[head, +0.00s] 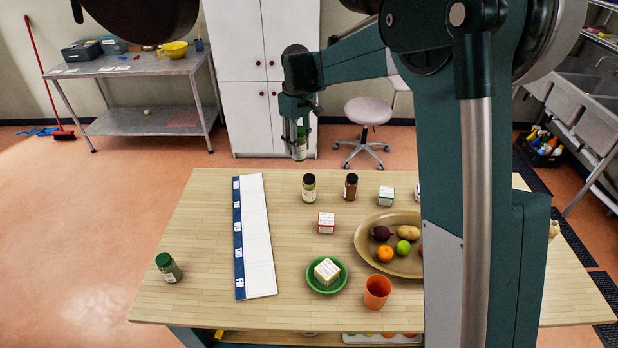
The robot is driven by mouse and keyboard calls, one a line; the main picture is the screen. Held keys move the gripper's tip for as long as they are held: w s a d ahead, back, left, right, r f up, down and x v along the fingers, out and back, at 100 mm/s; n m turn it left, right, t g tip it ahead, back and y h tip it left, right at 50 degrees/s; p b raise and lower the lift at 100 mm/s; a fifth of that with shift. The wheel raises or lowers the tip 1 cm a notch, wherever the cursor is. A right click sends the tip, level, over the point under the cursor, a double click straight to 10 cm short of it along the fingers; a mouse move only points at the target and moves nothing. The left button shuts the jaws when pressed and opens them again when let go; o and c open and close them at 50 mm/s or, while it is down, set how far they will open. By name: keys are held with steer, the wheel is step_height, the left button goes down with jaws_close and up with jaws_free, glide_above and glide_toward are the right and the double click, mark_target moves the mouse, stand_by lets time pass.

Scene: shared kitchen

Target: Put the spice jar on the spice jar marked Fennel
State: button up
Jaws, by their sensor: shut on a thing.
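My gripper (297,135) is at the far side of the table, above its back edge. It is shut on a small spice jar (300,150) with greenish contents, held upright in the air. The labels are too small to read, so I cannot tell which is Fennel.
A long white rack or board with a blue edge (258,235) lies left of centre. Small boxes (326,223), a green dish with a box (314,285), an orange cup (376,291) and a fruit platter (366,245) fill the middle and right. The table's left part is mostly clear.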

steer(key=d, duration=0.3)
steer(key=shift+w+d+r+m, duration=0.3)
steer(key=shift+r+m, duration=0.1)
glide_toward(309, 177)
steer(key=shift+w+f, duration=0.1)
stand_by(0.4)
steer(key=shift+f, duration=0.1)
steer(key=shift+f+p, duration=0.3)
steer(key=shift+f, duration=1.5)
steer(key=shift+f, duration=0.15)
steer(key=o, duration=1)
